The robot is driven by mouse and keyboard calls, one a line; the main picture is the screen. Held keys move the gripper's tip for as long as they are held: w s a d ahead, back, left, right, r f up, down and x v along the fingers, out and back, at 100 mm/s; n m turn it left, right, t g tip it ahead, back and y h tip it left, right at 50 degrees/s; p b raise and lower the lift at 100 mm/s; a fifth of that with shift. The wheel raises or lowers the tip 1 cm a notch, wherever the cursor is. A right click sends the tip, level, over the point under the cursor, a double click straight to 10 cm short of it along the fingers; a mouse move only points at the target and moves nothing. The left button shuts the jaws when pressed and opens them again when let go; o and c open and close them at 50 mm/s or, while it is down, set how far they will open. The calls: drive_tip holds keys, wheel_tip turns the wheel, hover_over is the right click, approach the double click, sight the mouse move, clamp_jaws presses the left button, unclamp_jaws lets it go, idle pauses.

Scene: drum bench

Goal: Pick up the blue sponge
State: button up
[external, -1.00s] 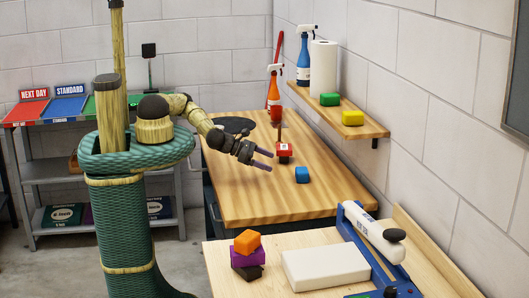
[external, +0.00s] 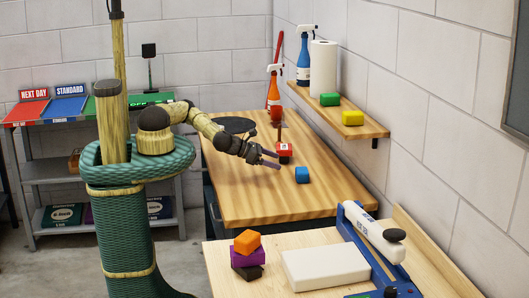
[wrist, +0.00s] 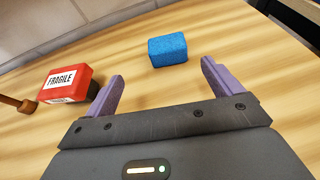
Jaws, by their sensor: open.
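The blue sponge (external: 302,175) is a small block on the wooden bench top (external: 245,200), right of my gripper (external: 270,160) in the external view. In the wrist view the blue sponge (wrist: 168,49) lies ahead of my gripper (wrist: 160,85), beyond the fingertips and between their lines, nearer the right finger. The two purple fingers are wide apart with nothing between them. The sponge is not touched by either finger.
A red "FRAGILE" block (wrist: 66,82) lies just outside the left finger, with a brown-handled object beside it. A shelf (external: 352,127) holds green and yellow blocks, a paper roll (external: 322,68) and a blue spray bottle (external: 304,62). Bench space around the sponge is clear.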

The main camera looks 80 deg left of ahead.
sight(297, 169)
drive_tip(key=shift+w+f+b, duration=0.4)
drive_tip(key=shift+b, duration=0.85)
drive_tip(key=shift+w+d+f+b, duration=0.1)
drive_tip(key=shift+b, duration=0.7)
drive_tip(key=shift+w+d+f+b, duration=0.1)
drive_tip(key=shift+w+d+b, duration=0.1)
drive_tip(key=shift+b, duration=1.05)
drive_tip(key=shift+w+b, duration=0.15)
drive_tip(key=shift+b, duration=0.2)
drive_tip(key=x, duration=0.6)
drive_tip(key=shift+w+d+p, duration=0.1)
drive_tip(key=shift+w+p, duration=0.2)
drive_tip(key=shift+p, duration=0.1)
drive_tip(key=shift+w, duration=0.2)
drive_tip(key=shift+w+f, duration=0.1)
drive_tip(key=x, duration=0.2)
drive_tip(key=p+x, duration=0.1)
drive_tip(key=x, duration=0.2)
drive_tip(key=shift+d+f, duration=0.15)
drive_tip(key=shift+d, duration=0.25)
